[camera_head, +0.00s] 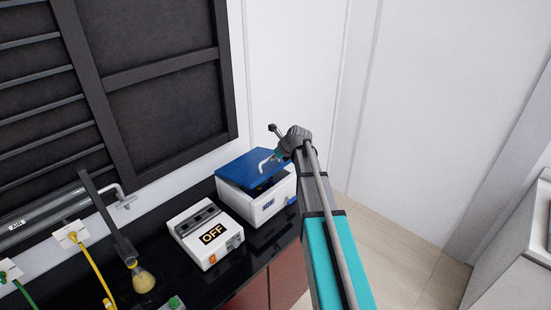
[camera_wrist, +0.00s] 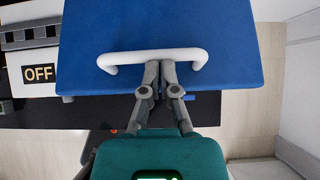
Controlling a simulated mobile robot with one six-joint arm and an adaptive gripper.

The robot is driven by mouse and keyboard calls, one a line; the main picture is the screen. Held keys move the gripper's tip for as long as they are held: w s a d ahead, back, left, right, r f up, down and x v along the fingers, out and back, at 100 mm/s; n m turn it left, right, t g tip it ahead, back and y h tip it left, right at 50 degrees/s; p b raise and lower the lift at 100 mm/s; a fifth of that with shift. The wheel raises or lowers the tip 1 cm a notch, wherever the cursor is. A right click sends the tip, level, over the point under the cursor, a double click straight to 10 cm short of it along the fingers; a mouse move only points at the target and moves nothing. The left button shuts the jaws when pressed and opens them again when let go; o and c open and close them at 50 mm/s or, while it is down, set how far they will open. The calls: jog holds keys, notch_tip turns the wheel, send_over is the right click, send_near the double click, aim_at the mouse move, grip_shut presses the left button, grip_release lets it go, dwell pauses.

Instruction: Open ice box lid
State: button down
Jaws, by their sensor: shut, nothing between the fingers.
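The ice box (camera_head: 268,208) is white with a blue lid (camera_head: 242,168) and stands on the dark counter in the head view. The lid is tilted up at its front, with a dark gap between it and the box. In the wrist view the blue lid (camera_wrist: 160,25) fills the upper middle, with a white bar handle (camera_wrist: 125,57) across it. My gripper (camera_wrist: 160,68) is shut and empty, its fingertips at the handle's lower edge. Whether they touch the handle or lid is unclear. In the head view my gripper (camera_head: 277,156) is at the lid's front right, partly hidden by my arm.
A white device marked OFF (camera_head: 205,232) stands just left of the ice box. A flask with yellow liquid (camera_head: 143,281) and yellow hose (camera_head: 92,262) are further left. A dark framed panel (camera_head: 150,75) rises behind the counter. Open floor (camera_head: 405,250) lies to the right.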

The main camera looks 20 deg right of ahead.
jog(key=shift+w+a+r+p, duration=0.3)
jog(key=shift+w+r, duration=0.05)
jog(key=shift+w, duration=0.15)
